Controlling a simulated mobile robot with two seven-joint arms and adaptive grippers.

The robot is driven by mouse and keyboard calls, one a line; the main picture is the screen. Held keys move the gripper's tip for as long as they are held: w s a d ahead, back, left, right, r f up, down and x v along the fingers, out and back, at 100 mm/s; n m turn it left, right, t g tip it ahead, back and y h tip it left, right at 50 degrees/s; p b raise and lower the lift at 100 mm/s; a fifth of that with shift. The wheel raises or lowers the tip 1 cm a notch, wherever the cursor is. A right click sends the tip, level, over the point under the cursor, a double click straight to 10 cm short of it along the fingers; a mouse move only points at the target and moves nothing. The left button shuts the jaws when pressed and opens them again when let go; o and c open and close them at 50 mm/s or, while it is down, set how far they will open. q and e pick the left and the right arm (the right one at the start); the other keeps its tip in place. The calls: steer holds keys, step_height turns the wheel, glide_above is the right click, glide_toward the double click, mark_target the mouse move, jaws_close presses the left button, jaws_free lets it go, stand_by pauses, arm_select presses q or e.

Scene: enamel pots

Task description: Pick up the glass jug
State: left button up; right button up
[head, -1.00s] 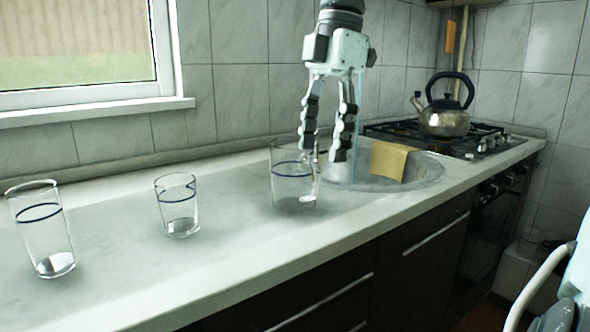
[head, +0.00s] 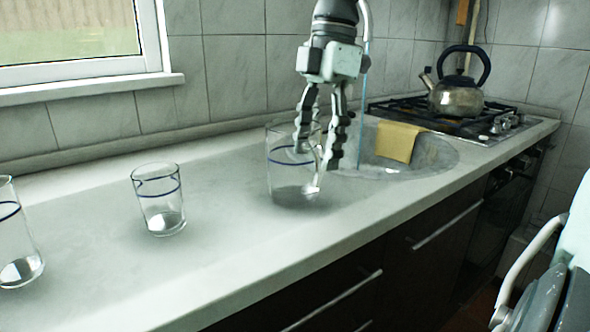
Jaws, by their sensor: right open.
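The glass jug (head: 284,184) is clear with a blue ring. It stands upright on the counter left of the sink, with its handle on the right side. My right gripper (head: 317,158) points down at the jug's right side, with its fingers apart. The left finger overlaps the jug's upper part in the picture, and the right finger is just right of the jug, near the handle. I cannot tell whether either finger touches the glass. My left gripper is not in view.
A clear tumbler (head: 160,205) stands left of the jug, and another (head: 18,245) is cut off at the left edge. The sink (head: 437,157) with a yellow cloth (head: 398,142) is to the right. A kettle (head: 457,98) sits on the stove (head: 500,125). The front counter is clear.

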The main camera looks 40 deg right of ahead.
step_height(320, 180, down, 2)
steer(key=shift+a, duration=0.1)
steer(key=shift+r, duration=0.1)
jaws_close()
